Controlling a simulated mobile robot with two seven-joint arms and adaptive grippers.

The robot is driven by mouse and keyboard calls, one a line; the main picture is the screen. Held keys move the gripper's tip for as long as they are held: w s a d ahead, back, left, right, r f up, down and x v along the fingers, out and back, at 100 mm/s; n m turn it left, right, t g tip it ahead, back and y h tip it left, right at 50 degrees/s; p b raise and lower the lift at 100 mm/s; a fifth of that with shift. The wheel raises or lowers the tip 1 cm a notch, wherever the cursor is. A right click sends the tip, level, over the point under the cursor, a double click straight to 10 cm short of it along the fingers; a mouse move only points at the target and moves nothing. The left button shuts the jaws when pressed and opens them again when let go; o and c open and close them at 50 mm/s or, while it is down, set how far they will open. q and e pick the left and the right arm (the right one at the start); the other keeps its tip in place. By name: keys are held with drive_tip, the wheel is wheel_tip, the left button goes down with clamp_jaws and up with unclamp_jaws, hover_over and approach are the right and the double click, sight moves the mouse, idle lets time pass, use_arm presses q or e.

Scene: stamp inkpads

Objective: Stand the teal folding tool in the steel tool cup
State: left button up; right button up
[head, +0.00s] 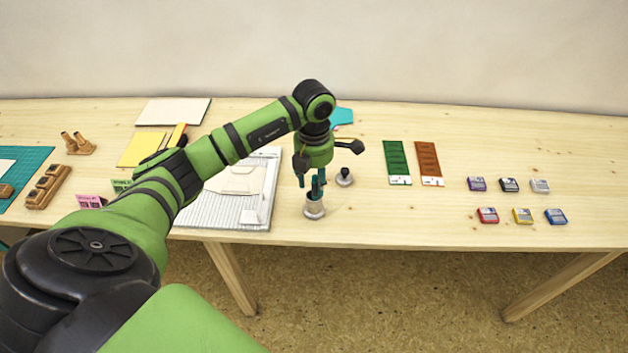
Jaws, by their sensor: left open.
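The small steel tool cup (314,210) stands near the front edge of the table, right of the grey ribbed board. The teal folding tool (316,186) stands upright with its lower end inside the cup and its top just under my left gripper. My left gripper (326,166) is above the cup with its fingers spread apart, open and not closed on the tool. The lower end of the tool is hidden by the cup. My right gripper is not in view.
Green (397,162) and brown (428,162) strips lie further right, then several small inkpads (509,185). The ribbed board (262,205) lies left. The table's far right is clear.

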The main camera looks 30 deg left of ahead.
use_arm(q)
wheel_tip(320, 180, up, 11)
idle(0.3)
idle(0.9)
